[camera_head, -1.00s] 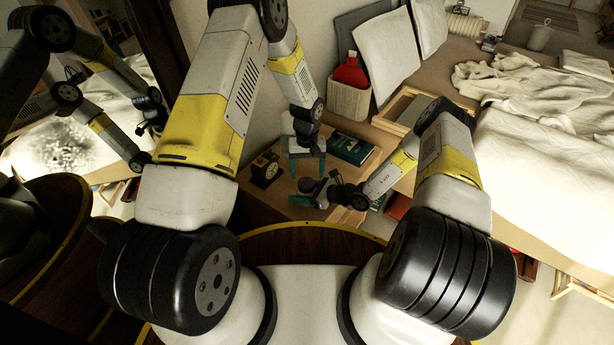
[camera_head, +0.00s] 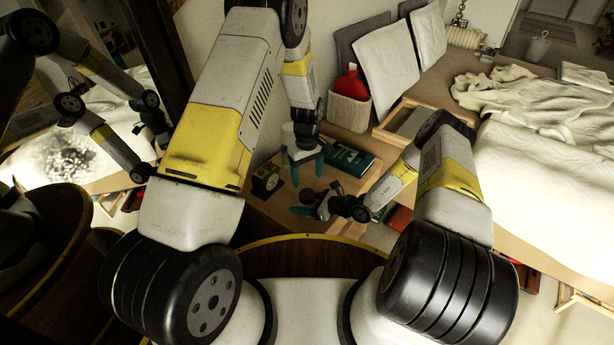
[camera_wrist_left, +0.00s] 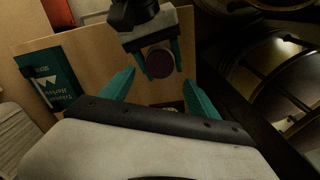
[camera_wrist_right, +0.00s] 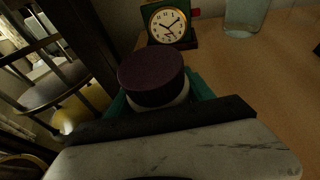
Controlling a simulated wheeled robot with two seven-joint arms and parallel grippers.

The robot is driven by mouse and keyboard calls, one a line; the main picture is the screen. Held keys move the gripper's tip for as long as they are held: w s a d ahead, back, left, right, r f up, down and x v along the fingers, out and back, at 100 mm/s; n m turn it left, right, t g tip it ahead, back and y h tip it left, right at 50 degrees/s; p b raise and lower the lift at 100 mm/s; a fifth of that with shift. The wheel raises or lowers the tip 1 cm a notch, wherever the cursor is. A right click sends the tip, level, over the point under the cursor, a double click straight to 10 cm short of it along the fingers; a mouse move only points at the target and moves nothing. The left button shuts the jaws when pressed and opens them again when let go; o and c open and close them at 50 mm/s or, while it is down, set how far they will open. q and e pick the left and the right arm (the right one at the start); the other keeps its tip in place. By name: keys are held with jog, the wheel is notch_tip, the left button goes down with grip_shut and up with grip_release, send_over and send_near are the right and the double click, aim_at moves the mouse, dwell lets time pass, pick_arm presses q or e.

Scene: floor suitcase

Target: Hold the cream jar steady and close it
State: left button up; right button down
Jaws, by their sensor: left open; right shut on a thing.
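The cream jar shows in the right wrist view as a white body (camera_wrist_right: 172,104) under a dark purple round lid (camera_wrist_right: 151,75). The lid sits on top of the jar; I cannot tell whether it is tight. My right gripper (camera_head: 309,208) is shut on the jar body, its teal fingers on either side, just above the small table. My left gripper (camera_head: 307,171) is open and empty above and behind the jar. In the left wrist view its fingers (camera_wrist_left: 158,80) spread apart and point toward the lid (camera_wrist_left: 159,63), without touching it.
A clock (camera_head: 267,181) stands left of the jar on the wooden table (camera_head: 262,211). A dark green book (camera_head: 347,159) lies to the right. A clear glass (camera_wrist_right: 246,14) stands behind. A basket with a red bottle (camera_head: 349,84) is farther back.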

aim_at(308, 194)
pick_arm(q)
jog(key=shift+f, duration=4)
jog(key=shift+c, duration=0.2)
jog(key=c, duration=1.4)
jog(key=m, duration=0.7)
jog(key=shift+c, duration=0.2)
jog(key=o, duration=1.4)
jog(key=shift+o, duration=0.8)
jog(key=shift+d, duration=0.1)
